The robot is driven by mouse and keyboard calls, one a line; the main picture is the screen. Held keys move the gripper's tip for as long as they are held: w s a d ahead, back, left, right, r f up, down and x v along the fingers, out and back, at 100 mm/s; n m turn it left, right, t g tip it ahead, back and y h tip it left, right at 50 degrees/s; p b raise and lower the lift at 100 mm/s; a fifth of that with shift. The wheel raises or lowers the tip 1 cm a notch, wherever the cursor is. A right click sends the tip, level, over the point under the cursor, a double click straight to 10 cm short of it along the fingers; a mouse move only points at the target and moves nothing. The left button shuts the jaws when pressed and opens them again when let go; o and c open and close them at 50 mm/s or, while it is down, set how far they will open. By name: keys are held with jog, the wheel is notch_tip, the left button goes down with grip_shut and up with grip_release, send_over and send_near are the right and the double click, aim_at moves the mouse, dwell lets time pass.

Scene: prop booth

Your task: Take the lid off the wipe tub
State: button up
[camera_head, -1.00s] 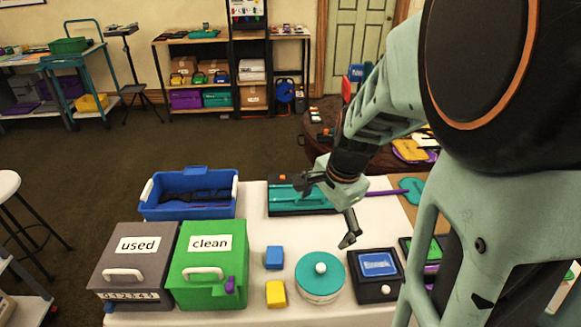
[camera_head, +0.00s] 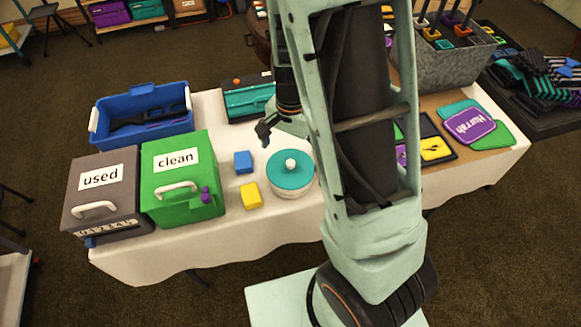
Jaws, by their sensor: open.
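The wipe tub (camera_head: 293,192) is a round white tub standing on the table. Its teal lid (camera_head: 281,178) with a white knob (camera_head: 290,164) sits on top of it. My gripper (camera_head: 263,134) is behind the tub and a little to its left in the picture, apart from the lid. The one visible dark finger shows nothing held, and the gripper is open. My arm hides the part of the table to the right of the tub.
A blue block (camera_head: 243,162) and a yellow block (camera_head: 250,196) lie left of the tub. The green "clean" box (camera_head: 181,212) and grey "used" box (camera_head: 101,207) stand further left. A blue crate (camera_head: 143,117) and a teal case (camera_head: 246,101) are behind.

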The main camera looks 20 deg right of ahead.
aim_at(290, 163)
notch_tip(290, 163, down, 3)
jog(key=shift+s+a+f, duration=0.1)
jog(key=shift+f, duration=0.05)
jog(key=shift+c, duration=0.3)
jog(key=shift+s, duration=0.1)
jog(key=c, duration=1.7)
